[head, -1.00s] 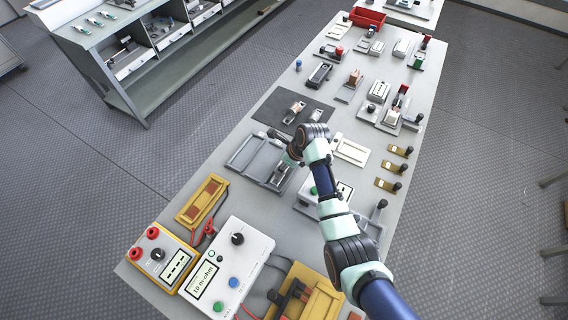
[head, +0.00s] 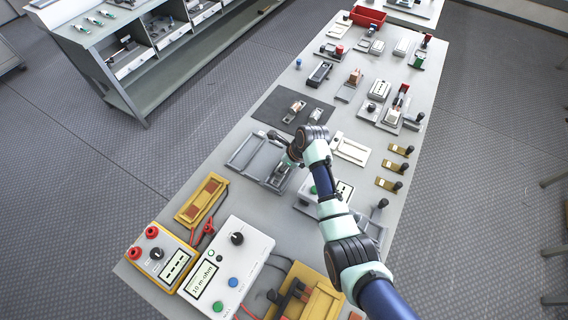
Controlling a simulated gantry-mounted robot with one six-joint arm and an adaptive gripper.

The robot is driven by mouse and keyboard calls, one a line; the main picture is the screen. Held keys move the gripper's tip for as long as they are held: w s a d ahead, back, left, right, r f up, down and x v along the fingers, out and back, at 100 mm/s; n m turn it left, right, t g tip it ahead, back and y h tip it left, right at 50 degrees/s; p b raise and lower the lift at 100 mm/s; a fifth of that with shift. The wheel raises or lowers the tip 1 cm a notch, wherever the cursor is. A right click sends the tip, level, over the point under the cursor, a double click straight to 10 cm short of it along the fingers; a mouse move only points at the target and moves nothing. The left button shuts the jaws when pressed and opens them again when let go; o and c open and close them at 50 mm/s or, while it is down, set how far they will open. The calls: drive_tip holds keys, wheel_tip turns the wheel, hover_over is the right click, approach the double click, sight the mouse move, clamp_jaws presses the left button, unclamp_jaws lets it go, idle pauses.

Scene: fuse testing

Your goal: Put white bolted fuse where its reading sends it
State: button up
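My gripper (head: 279,174) points down at the right part of a grey two-section tray (head: 243,163) in the middle of the bench. The fingers are small and partly hidden by my wrist, so I cannot tell if they are open or shut, or if they hold anything. Two small fuse-like parts with metal ends lie on the dark mat (head: 268,108): one on the left (head: 294,111) and a pale one on the right (head: 316,115). I cannot tell whether either is the white bolted fuse. A white meter (head: 226,262) at the front has a display reading "10 m-ohm".
A yellow meter (head: 160,258) and a yellow fixture (head: 201,200) stand front left; another yellow fixture (head: 318,300) is at the front edge. A white cream plate (head: 350,149) lies right of my wrist. Several fuse holders fill the far bench, with a red bin (head: 368,17) at its end.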

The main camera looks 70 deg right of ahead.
drive_tip(key=o, duration=1.5)
drive_tip(key=v, duration=1.2)
